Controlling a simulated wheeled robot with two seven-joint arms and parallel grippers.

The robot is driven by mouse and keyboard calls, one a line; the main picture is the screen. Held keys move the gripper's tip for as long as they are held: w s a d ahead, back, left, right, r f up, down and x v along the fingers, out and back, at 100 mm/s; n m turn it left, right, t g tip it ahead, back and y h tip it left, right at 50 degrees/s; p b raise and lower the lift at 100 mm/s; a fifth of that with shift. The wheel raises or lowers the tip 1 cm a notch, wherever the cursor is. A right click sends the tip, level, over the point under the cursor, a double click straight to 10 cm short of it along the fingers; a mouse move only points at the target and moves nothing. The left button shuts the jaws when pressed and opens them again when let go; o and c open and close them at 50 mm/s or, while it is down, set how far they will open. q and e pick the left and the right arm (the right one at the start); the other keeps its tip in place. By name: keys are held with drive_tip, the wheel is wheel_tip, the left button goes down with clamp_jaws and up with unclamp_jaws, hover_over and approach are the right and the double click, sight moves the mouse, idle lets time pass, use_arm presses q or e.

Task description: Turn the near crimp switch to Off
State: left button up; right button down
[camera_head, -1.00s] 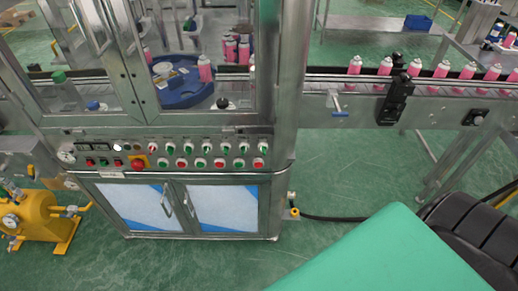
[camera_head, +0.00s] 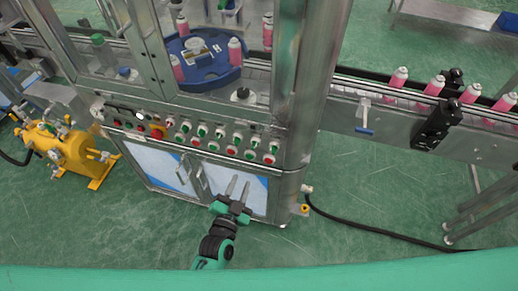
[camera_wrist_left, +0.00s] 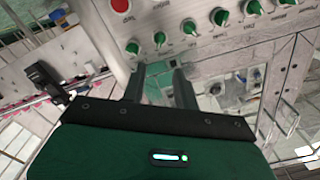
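The control panel (camera_head: 190,136) on the front of the machine carries rows of green switches and red buttons. I cannot read which one is the crimp switch. In the left wrist view a row of green rotary knobs (camera_wrist_left: 221,16) runs along the panel, with a red button (camera_wrist_left: 121,5) above the row's left end. Their small labels are too blurred to read surely. My left gripper (camera_head: 239,184) is in front of the lower cabinet doors, below the panel. Its two fingers (camera_wrist_left: 160,85) are apart with nothing between them, and they touch no knob. My right gripper is out of view.
Glass doors (camera_head: 205,40) above the panel enclose a blue turntable (camera_head: 200,58) with pink cans. A conveyor (camera_head: 385,100) with pink cans extends right. A yellow pump (camera_head: 68,148) stands left. A black hose (camera_head: 380,230) lies on the open green floor.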

sight(253, 149)
use_arm(q)
drive_tip(key=p+x, duration=0.2)
drive_tip(key=x, duration=1)
drive_tip(key=shift+w+d, duration=0.1)
drive_tip(key=shift+w, duration=0.3)
drive_tip(key=shift+f, duration=0.1)
clamp_jaws()
